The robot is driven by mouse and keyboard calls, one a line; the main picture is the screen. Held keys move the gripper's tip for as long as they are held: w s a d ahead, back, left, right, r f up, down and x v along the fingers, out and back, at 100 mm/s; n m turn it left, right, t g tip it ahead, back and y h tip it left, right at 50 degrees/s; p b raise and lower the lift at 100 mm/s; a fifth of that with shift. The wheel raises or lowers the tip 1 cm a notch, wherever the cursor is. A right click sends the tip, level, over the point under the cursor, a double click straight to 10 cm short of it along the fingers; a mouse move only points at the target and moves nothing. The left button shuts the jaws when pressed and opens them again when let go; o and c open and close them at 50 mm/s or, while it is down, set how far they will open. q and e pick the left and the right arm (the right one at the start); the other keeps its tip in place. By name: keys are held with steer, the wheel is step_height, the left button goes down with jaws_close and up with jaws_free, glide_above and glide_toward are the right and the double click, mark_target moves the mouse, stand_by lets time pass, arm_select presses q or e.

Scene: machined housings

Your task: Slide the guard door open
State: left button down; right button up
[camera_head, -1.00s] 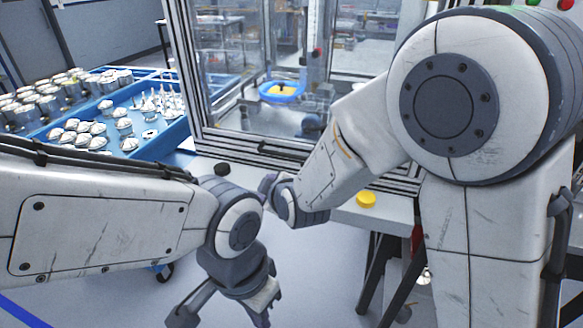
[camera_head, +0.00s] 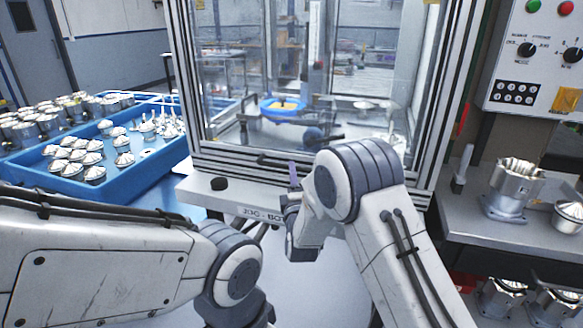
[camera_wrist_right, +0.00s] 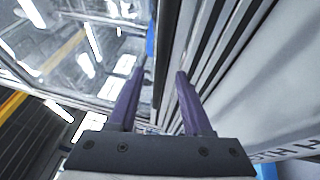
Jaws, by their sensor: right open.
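The guard door (camera_head: 232,80) is a clear panel in a metal frame on the front of the machine. It also shows in the right wrist view (camera_wrist_right: 95,45), tilted. My right gripper (camera_wrist_right: 160,78) is open, with two purple fingers pointing toward the rails at the door's lower edge.
A blue bowl (camera_head: 283,107) with yellow contents sits behind the panel. A blue tray (camera_head: 125,192) of metal parts stands left. A control panel (camera_head: 535,60) and a bench with a metal housing (camera_head: 515,190) are at right. A black round button (camera_head: 219,184) sits on the ledge.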

steer(key=shift+x, duration=1.9)
jaws_close()
steer(key=shift+f, duration=0.1)
